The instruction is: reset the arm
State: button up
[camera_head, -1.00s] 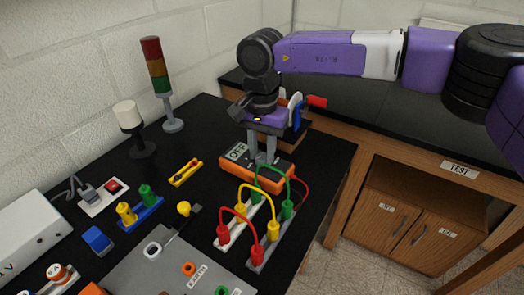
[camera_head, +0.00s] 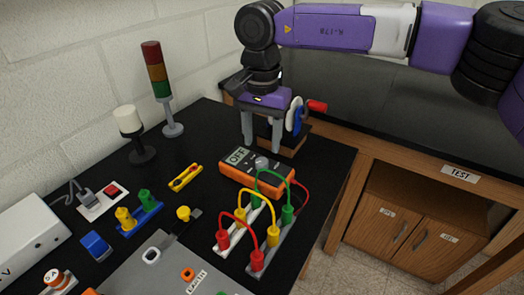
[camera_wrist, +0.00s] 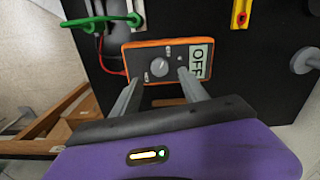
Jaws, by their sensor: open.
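My gripper (camera_head: 262,133) is open and empty in the head view, its two grey fingers pointing down above the black bench, behind the orange multimeter. The orange multimeter (camera_head: 229,170) lies on the bench with its display reading OFF and a round knob on its face. In the wrist view my gripper (camera_wrist: 160,92) has its fingers spread apart, and the multimeter (camera_wrist: 150,50) shows beyond them. The fingers are apart from the multimeter. My purple arm reaches in from the upper right.
Red, yellow and green plug leads (camera_head: 273,236) stand in front of the multimeter. A signal tower (camera_head: 157,75) and a white-topped lamp (camera_head: 130,122) stand at the back left. A device with a red knob (camera_head: 317,106) stands behind my gripper.

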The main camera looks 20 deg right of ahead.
jog(key=shift+r, duration=1.1)
